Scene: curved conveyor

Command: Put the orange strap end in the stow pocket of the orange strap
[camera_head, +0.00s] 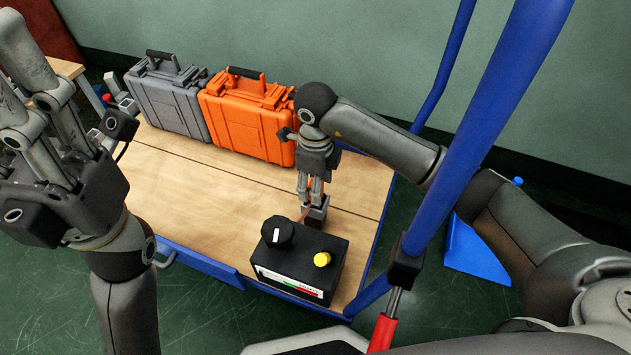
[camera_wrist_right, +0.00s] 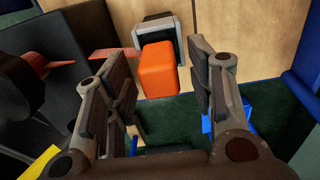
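In the right wrist view, a thick orange block (camera_wrist_right: 158,70), which looks like the strap end, sits between the fingers of my right gripper (camera_wrist_right: 165,75). The fingers stand apart, with a gap beside the block. A grey frame with a dark inside (camera_wrist_right: 162,24), possibly the stow pocket, lies just beyond the block. A flat orange strap (camera_wrist_right: 95,55) runs in from the left towards it. In the head view, my right gripper (camera_head: 311,199) points down beside the black box. My left gripper (camera_head: 45,95) is raised at the left, away from the strap; its finger opening is unclear.
A black box (camera_head: 296,268) with a dark knob and yellow button stands at the wooden deck's (camera_head: 190,200) front edge. A grey case (camera_head: 167,98) and an orange case (camera_head: 245,118) stand at the back. Blue rails (camera_head: 487,120) rise at the right. The middle deck is clear.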

